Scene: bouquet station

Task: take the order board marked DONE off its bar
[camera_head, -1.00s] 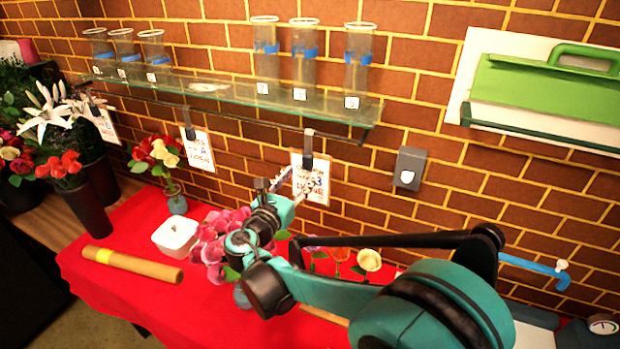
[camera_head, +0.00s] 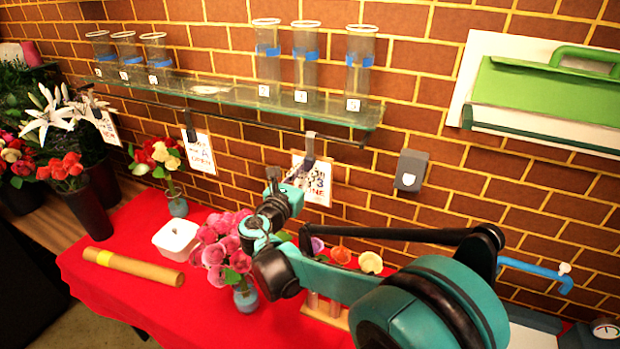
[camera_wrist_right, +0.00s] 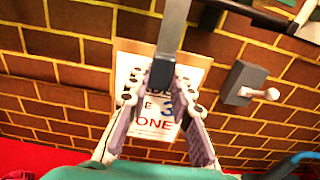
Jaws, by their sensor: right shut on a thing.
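The order board (camera_head: 319,181) hangs from the bar (camera_head: 255,122) under the glass shelf, against the brick wall. In the right wrist view the board (camera_wrist_right: 198,76) shows a blue 3 and red letters ending in "ONE"; part of its text is hidden. A grey hanger strap (camera_wrist_right: 174,28) runs up from its dark clip (camera_wrist_right: 161,76). My right gripper (camera_head: 296,172) is in front of the board. In the wrist view its two fingers (camera_wrist_right: 162,84) close on the dark clip from both sides. My left gripper is not in view.
Glass cylinders (camera_head: 304,75) stand on the shelf (camera_head: 225,94) just above. Another board (camera_head: 199,152) hangs to the left. A grey wall box (camera_head: 410,169) is close on the right. A pink bouquet (camera_head: 222,250) and a white tub (camera_head: 177,238) stand on the red table below.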

